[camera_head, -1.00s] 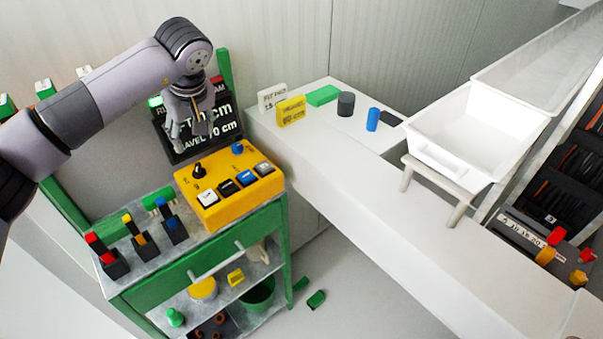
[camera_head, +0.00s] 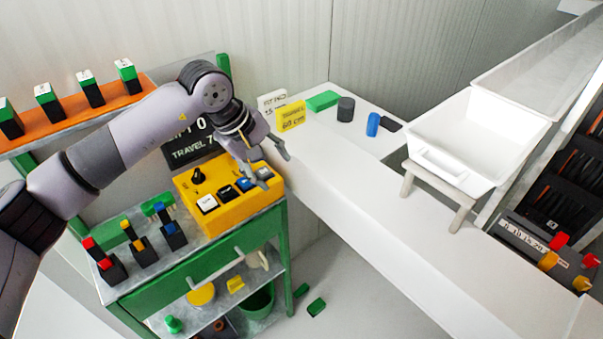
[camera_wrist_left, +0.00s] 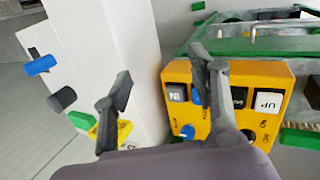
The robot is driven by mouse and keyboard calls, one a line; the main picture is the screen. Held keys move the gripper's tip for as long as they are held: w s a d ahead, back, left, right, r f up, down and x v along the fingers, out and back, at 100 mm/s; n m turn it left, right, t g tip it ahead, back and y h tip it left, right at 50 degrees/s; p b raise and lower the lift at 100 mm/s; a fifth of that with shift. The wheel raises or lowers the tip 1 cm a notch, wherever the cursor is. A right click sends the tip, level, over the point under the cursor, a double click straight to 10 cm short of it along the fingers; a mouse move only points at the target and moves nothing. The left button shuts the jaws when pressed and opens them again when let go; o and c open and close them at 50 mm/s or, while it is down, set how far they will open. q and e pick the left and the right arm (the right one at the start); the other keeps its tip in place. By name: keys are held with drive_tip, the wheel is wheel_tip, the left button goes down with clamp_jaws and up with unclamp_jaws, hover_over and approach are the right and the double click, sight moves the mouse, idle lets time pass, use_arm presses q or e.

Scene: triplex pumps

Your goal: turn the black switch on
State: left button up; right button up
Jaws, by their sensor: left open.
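The black switch (camera_head: 197,175) is a rotary knob on the back left of the top of a yellow control box (camera_head: 215,222). In the left wrist view it (camera_wrist_left: 248,134) is partly hidden by a finger, with small lettering beside it. The box also carries white, black, blue and grey push buttons along its front. A blue knob (camera_wrist_left: 187,131) shows in the wrist view and is hidden by my gripper in the head view. My left gripper (camera_head: 274,172) is open and empty above the box's right end, to the right of the black switch. My right gripper is out of view.
The box stands on a green cart (camera_head: 200,262) with several coloured levers (camera_head: 138,236) at its left. A dark sign (camera_head: 190,150) stands behind. A white bench (camera_head: 350,195) at the right holds a yellow sign (camera_head: 291,116), small blocks and a white bin (camera_head: 465,140).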

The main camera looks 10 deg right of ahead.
use_arm(q)
drive_tip(key=s+d+n+g+h, duration=0.1)
drive_tip(key=s+d+h, duration=0.2)
drive_tip(key=d, duration=0.3)
drive_tip(key=shift+s+d, duration=0.15)
drive_tip(key=shift+s, duration=0.1)
drive_tip(key=shift+f, duration=0.1)
